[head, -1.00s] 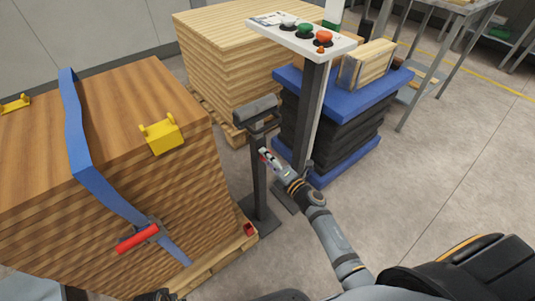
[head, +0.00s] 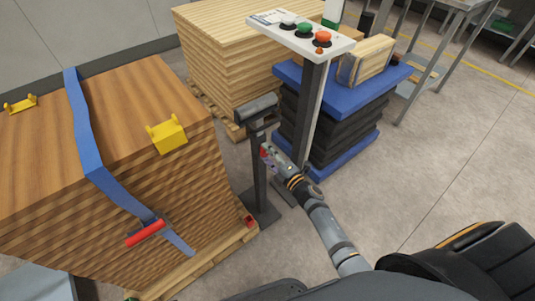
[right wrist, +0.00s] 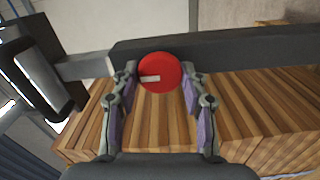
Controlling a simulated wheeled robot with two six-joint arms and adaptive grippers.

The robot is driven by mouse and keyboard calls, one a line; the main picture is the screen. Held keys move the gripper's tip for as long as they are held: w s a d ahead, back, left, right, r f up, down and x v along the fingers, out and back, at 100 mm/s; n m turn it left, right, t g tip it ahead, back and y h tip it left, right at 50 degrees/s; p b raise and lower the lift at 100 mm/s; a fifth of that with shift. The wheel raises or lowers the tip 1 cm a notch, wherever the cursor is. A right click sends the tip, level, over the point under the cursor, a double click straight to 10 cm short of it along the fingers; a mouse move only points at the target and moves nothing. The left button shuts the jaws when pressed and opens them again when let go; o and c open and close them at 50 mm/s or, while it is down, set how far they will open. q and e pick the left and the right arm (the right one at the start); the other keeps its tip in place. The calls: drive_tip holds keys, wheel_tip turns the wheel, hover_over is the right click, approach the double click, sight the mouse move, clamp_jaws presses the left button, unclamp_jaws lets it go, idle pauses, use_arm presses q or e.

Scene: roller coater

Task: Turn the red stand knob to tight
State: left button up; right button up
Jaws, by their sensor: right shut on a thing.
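The red stand knob (right wrist: 160,72) is a round disc with a short pale mark pointing left in the right wrist view. It sits on the dark post of the roller stand (head: 260,185), below the stand's roller head (head: 256,108). In the head view only a bit of red (head: 264,152) shows, as my gripper covers the rest. My right gripper (head: 266,153) is shut on the knob, with one finger on each side of it in the wrist view (right wrist: 160,80). My left gripper is not in view.
A strapped wood stack (head: 150,215) with a red-handled ratchet stands close left of the stand. A button panel on a post (head: 300,36) and a blue lift table (head: 350,90) stand behind right.

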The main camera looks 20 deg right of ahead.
drive_tip(key=o, duration=1.1)
drive_tip(key=shift+s, duration=0.1)
drive_tip(key=v, duration=1.2)
